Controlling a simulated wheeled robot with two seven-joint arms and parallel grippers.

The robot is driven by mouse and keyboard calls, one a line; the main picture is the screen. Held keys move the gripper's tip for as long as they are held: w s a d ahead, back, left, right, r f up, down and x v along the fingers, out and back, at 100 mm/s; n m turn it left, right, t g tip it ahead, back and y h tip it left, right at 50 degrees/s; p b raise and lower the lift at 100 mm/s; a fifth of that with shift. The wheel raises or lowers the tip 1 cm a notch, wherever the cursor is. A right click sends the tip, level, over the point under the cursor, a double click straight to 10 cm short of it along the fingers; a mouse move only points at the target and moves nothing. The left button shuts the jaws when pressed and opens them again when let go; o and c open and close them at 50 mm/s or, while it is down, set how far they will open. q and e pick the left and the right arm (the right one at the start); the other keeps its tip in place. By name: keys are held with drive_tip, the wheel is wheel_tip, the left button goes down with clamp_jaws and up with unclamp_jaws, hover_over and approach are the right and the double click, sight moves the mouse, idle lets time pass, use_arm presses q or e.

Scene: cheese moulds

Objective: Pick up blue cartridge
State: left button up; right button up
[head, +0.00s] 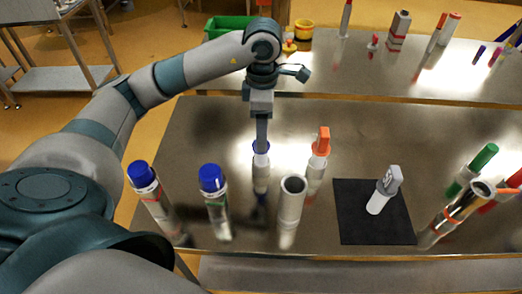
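My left gripper (261,138) points straight down over a pale upright holder (261,178), with its tip at the holder's top. A small blue part (261,147) shows right at the fingertips; most of it is hidden by the gripper and the holder. The fingers are seen edge-on, so I cannot tell whether they are open or shut on it. Two clear tubes with blue caps stand to the left, one at the far left (140,174) and one nearer the holder (210,178). My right gripper is not in view.
An open white tube (292,194) and a holder with an orange-topped piece (321,141) stand close on the right. A grey-and-white piece (382,190) is on a black mat (358,228). Several tubes, one green-capped (485,155), crowd the right edge. A second table stands behind.

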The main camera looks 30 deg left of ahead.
use_arm(q)
drive_tip(key=shift+s+a+f+p, duration=0.1)
drive_tip(key=shift+s+f+p, duration=0.05)
drive_tip(key=shift+f+p, duration=0.4)
wheel_tip(320, 180, down, 3)
drive_tip(key=shift+r+p, duration=0.1)
drive_tip(key=shift+p, duration=0.55)
drive_tip(key=shift+f, duration=0.45)
drive_tip(key=c, duration=1)
drive_tip(key=shift+o, duration=0.2)
drive_tip(key=shift+r, duration=0.1)
